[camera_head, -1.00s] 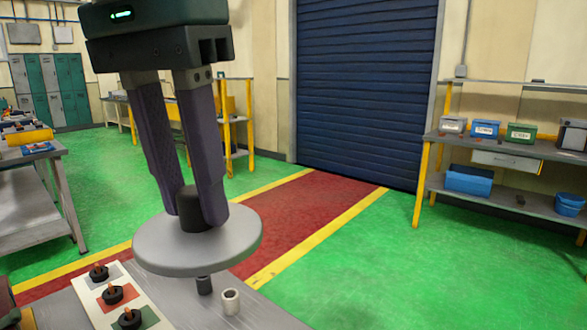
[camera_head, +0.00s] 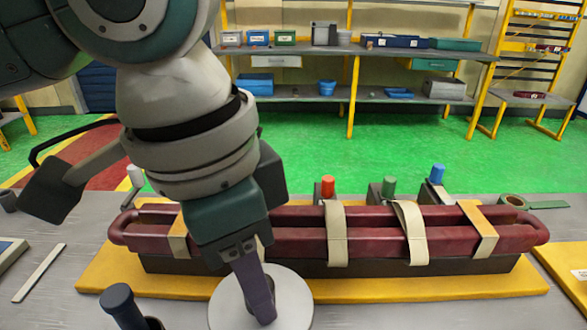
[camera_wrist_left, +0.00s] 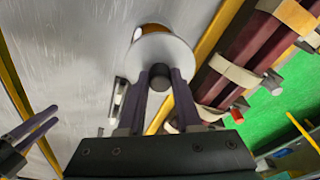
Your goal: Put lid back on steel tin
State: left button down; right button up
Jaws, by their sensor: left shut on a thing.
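The lid is a flat grey disc with a dark knob. In the head view the lid (camera_head: 290,297) is low in the middle, partly behind my left gripper (camera_head: 262,318). In the left wrist view the left gripper (camera_wrist_left: 160,80) is shut on the knob, and the lid (camera_wrist_left: 170,47) is level with the fingertips. A round rim with an orange-brown inside, probably the steel tin (camera_wrist_left: 139,32), peeks out past the lid's far edge. Most of it is hidden, and I cannot tell whether they touch. My right gripper (camera_wrist_left: 56,115) shows at the left, fingers apart and empty.
A dark red coil (camera_head: 375,240) with cream straps lies on a yellow board (camera_head: 420,288) just behind the lid. Red (camera_head: 328,187), green (camera_head: 389,186) and blue (camera_head: 437,174) capped posts stand behind it. A pale strip (camera_head: 38,273) lies on the bench at left.

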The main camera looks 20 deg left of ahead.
pick_arm(q)
jog(key=shift+s+d+f+m, duration=0.3)
jog(key=shift+d+f+m, duration=0.1)
jog(key=shift+d+f, duration=0.25)
notch_tip(320, 180, down, 4)
jog(key=b, duration=0.6)
jog(key=shift+a+f, duration=0.1)
jog(key=shift+f, duration=0.05)
pick_arm(e)
jog(key=f, duration=0.6)
jog(key=shift+s+d+f, duration=0.15)
jog(key=shift+s, duration=0.05)
pick_arm(q)
jog(key=shift+f+b, duration=0.35)
jog(key=shift+f, duration=0.7)
pick_arm(e)
jog(key=shift+f, duration=0.3)
pick_arm(q)
jog(key=shift+r+p, duration=0.1)
jog(key=shift+p, duration=1)
pick_arm(e)
jog(key=shift+r, duration=1.1)
pick_arm(q)
jog(key=shift+f+p, duration=0.2)
jog(key=shift+p, duration=0.3)
pick_arm(e)
jog(key=shift+r, duration=0.5)
